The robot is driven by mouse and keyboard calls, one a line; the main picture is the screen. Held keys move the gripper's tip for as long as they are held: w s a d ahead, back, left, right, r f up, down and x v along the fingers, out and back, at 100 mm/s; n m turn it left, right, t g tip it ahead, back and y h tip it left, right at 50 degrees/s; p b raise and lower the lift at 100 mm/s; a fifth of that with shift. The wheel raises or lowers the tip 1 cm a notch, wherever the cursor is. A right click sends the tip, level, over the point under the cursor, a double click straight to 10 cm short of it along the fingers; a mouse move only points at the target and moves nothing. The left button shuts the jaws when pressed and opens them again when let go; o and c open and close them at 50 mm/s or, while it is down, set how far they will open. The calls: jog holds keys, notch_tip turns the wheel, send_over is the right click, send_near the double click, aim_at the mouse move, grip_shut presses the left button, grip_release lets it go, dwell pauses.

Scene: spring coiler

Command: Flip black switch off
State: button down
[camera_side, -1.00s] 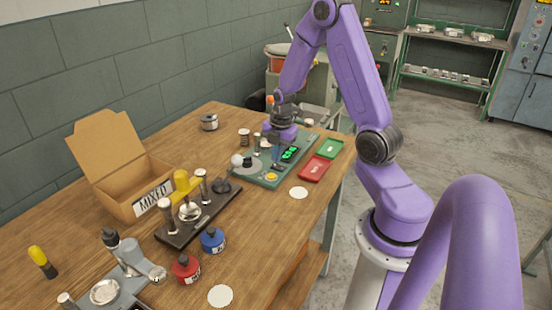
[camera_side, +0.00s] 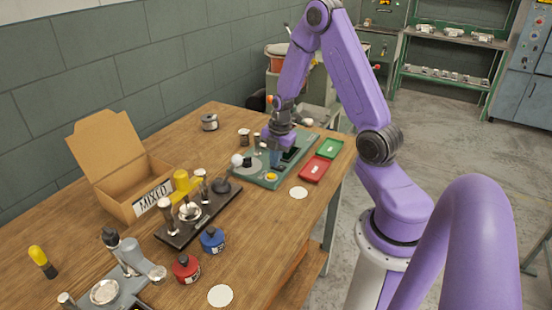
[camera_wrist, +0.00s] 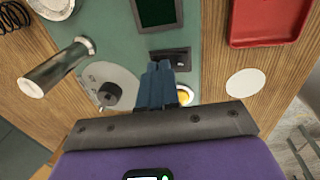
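The black switch (camera_wrist: 178,57) sits on the green spring coiler base (camera_wrist: 125,45), just below the display (camera_wrist: 158,12) in the wrist view. The display is dark and shows no digits; it is also dark in the side view (camera_side: 291,154). My gripper (camera_wrist: 157,72) has its blue fingers together with nothing visible between them. Its fingertips are right at the left part of the switch and partly cover it; whether they touch it I cannot tell. In the side view my gripper (camera_side: 276,166) is low over the base and hides the switch.
A yellow button (camera_wrist: 184,96) lies just right of my fingers. A metal post (camera_wrist: 55,68) and a disc with a black knob (camera_wrist: 109,94) stand to the left. The red tray (camera_side: 314,170) and green tray (camera_side: 329,148) lie right of the base.

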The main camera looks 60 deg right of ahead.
aim_at(281, 167)
jog(key=shift+s+f, duration=0.1)
jog(key=shift+s, duration=0.05)
jog(key=shift+s, duration=0.7)
jog(key=shift+r, duration=0.2)
notch_tip(281, 167, up, 14)
jog(key=s, duration=0.1)
jog(key=shift+s, duration=0.35)
jog(key=shift+f, duration=0.1)
jog(key=shift+w+d, duration=0.1)
jog(key=shift+w, duration=0.65)
